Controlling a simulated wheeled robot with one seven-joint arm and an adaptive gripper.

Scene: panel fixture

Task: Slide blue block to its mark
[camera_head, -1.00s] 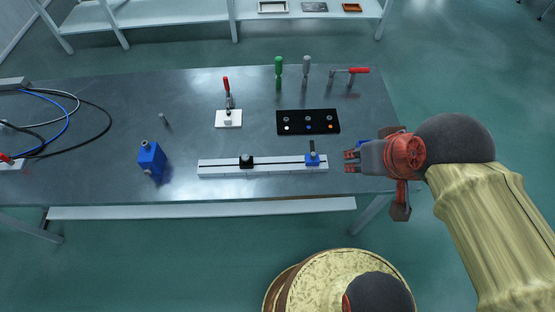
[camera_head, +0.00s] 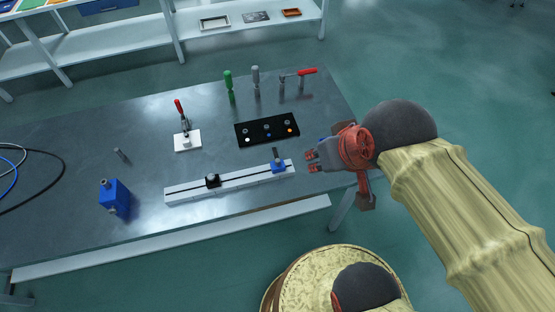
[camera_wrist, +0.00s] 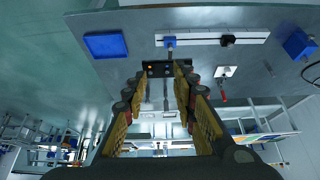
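A white slotted rail (camera_head: 240,181) lies along the front of the metal table. A blue block (camera_head: 278,167) with a post on top sits on the rail near its right end. A black block with a knob (camera_head: 212,181) sits on the rail left of the middle. In the wrist view the blue block (camera_wrist: 169,42) and the rail (camera_wrist: 200,37) show beyond the fingers. My gripper (camera_head: 309,162) is open and empty, just right of the rail's right end and apart from the blue block. I cannot make out the mark.
A black plate with coloured dots (camera_head: 267,131) lies behind the rail. A red-handled clamp (camera_head: 186,140), green and grey upright handles and another red clamp stand farther back. A blue box (camera_head: 115,198) stands left of the rail. A blue tray (camera_wrist: 105,44) shows in the wrist view.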

